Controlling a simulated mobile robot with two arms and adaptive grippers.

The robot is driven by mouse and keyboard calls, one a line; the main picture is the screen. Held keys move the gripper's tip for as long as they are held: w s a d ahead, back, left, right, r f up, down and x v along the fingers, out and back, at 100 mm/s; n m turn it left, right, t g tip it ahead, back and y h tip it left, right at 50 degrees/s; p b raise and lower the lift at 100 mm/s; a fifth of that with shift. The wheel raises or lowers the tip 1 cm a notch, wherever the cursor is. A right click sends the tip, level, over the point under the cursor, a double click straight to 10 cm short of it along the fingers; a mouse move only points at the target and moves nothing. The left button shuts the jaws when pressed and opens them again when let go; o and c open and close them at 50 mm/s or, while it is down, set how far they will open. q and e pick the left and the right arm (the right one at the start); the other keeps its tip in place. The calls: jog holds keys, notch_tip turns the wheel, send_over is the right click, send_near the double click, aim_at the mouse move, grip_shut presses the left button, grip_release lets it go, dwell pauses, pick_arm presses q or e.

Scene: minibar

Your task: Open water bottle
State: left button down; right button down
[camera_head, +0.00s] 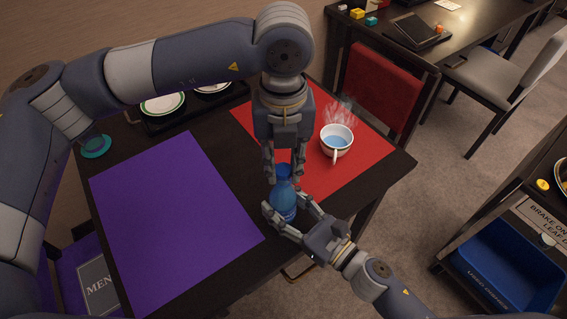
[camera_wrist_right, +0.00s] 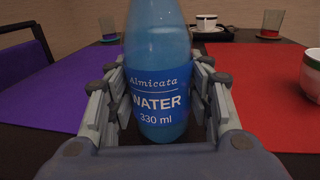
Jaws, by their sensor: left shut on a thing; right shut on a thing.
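A blue water bottle (camera_head: 283,203) stands upright near the front edge of the dark table, between the purple and red mats. Its label reads "WATER 330 ml" in the right wrist view (camera_wrist_right: 158,100). My right gripper (camera_head: 284,222) is shut around the bottle's lower body, with a finger on each side. My left gripper (camera_head: 284,175) points straight down from above and is shut on the bottle's top. The cap is mostly hidden between its fingers in the head view and is out of frame in the right wrist view.
A steaming cup (camera_head: 337,141) stands on the red mat (camera_head: 375,140), right of my left gripper. The purple mat (camera_head: 170,215) is bare. A dark tray with plates (camera_head: 163,104) lies at the back. A red chair (camera_head: 382,88) stands behind the table.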

aim_at(283, 169)
pick_arm(q)
jog(key=shift+r, duration=0.4)
jog(key=shift+r, duration=0.1)
jog(key=shift+r, duration=1.9)
pick_arm(e)
jog(key=c, duration=0.7)
grip_release()
jog(key=shift+s, duration=0.1)
